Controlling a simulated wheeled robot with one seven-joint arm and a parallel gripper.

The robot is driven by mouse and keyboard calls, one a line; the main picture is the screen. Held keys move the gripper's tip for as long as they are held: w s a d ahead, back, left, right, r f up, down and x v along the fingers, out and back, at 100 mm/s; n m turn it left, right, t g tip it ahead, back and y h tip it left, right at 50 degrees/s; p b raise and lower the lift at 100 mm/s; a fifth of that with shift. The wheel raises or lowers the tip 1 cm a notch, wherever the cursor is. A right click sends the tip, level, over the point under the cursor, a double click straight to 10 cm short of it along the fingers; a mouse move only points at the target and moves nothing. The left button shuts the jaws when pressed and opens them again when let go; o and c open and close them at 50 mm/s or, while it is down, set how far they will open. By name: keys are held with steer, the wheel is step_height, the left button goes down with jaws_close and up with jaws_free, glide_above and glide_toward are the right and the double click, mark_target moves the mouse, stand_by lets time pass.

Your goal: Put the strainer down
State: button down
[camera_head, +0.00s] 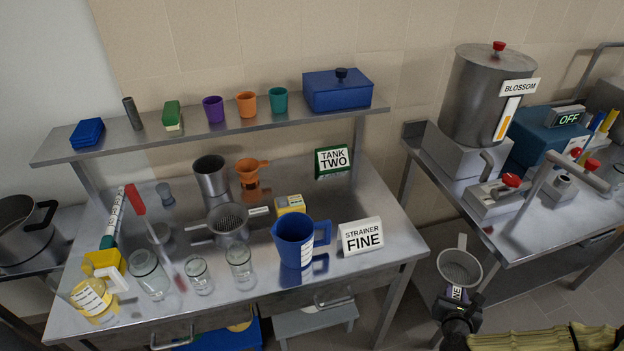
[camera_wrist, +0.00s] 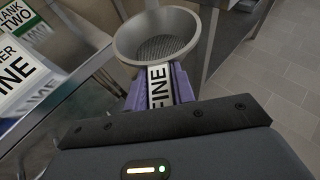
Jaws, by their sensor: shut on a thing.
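A strainer (camera_head: 459,268) with a round mesh bowl and a handle marked FINE is held by my gripper (camera_head: 457,305) in the gap between the two tables. In the wrist view the strainer bowl (camera_wrist: 158,38) is beyond the purple fingers of my gripper (camera_wrist: 160,88), which are shut on the labelled handle. The bowl is open side up and looks empty. A second strainer (camera_head: 229,224) stands on the left steel table (camera_head: 350,272). A white sign reading STRAINER FINE (camera_head: 360,236) stands near that table's right front corner.
A blue jug (camera_head: 294,242) stands left of the sign, with several glass jars along the front edge. A green TANK TWO sign (camera_head: 333,161) stands at the back. Bare steel shows between the signs. The right table (camera_head: 520,240) carries a BLOSSOM tank (camera_head: 480,100) and valves.

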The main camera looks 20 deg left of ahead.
steer(key=s+r+p, duration=0.1)
steer(key=r+p, duration=0.2)
steer(key=p, duration=0.1)
steer(key=s+r+p, duration=0.1)
steer(key=r+p, duration=0.2)
steer(key=p, duration=0.1)
steer(key=s+r+p, duration=0.1)
steer(key=r+p, duration=0.2)
steer(key=p, duration=0.1)
steer(key=shift+s+r, duration=0.15)
steer(key=shift+r, duration=0.05)
steer(key=shift+s+r+p, duration=0.25)
steer(key=shift+r+p, duration=0.1)
steer(key=shift+p, duration=0.15)
steer(key=shift+f, duration=0.15)
